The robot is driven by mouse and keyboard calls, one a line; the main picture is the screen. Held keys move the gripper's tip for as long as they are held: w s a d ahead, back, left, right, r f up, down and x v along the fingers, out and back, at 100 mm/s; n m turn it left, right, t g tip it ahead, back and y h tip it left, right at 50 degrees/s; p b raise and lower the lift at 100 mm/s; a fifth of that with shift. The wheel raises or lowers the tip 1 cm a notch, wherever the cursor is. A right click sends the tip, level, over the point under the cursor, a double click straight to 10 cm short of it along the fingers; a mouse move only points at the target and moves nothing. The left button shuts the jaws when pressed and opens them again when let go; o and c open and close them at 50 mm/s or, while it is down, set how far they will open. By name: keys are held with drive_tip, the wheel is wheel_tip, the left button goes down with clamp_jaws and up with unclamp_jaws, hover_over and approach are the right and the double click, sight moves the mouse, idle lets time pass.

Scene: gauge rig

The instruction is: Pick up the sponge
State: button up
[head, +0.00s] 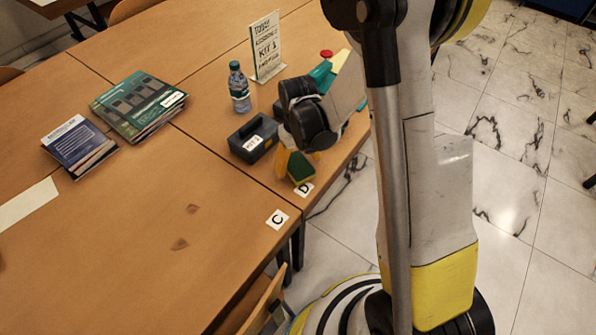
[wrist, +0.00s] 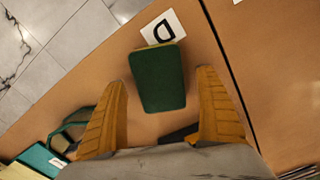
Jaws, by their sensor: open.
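The sponge (wrist: 159,78) is a block with a dark green top and a thin yellow edge. It lies on the wooden table beside a white card marked D (wrist: 163,29). In the head view the sponge (head: 301,168) sits near the table's edge, just below my gripper (head: 293,160). In the wrist view my gripper (wrist: 168,90) is open, with its two orange fingers apart. The sponge shows between and a little beyond the fingertips, and I see no finger touching it. My arm hides part of the table behind it in the head view.
A dark box labelled KIT (head: 253,139) stands close left of my gripper. Behind it are a water bottle (head: 239,88) and an upright sign (head: 266,48). A card marked C (head: 277,219) lies nearer. The front-left tabletop is mostly clear.

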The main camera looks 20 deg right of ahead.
wheel_tip(320, 180, down, 2)
drive_tip(key=shift+r, duration=0.1)
drive_tip(key=shift+c, duration=0.3)
drive_tip(key=c, duration=0.8)
drive_tip(key=shift+r, duration=0.1)
wheel_tip(320, 180, up, 4)
drive_tip(key=shift+r+p, duration=0.1)
drive_tip(key=shift+p, duration=1.05)
drive_tip(key=shift+s+d+r+p, duration=0.65)
drive_tip(key=shift+s+d+r, duration=0.4)
drive_tip(key=shift+d, duration=0.6)
drive_tip(key=shift+s+d+r+p, duration=0.7)
drive_tip(key=shift+s+d+r, duration=0.35)
drive_tip(key=shift+d, duration=0.65)
drive_tip(key=shift+s+d+r+p, duration=0.65)
drive_tip(key=shift+s+d+r, duration=0.4)
drive_tip(key=shift+d, duration=0.6)
drive_tip(key=shift+w+r, duration=0.15)
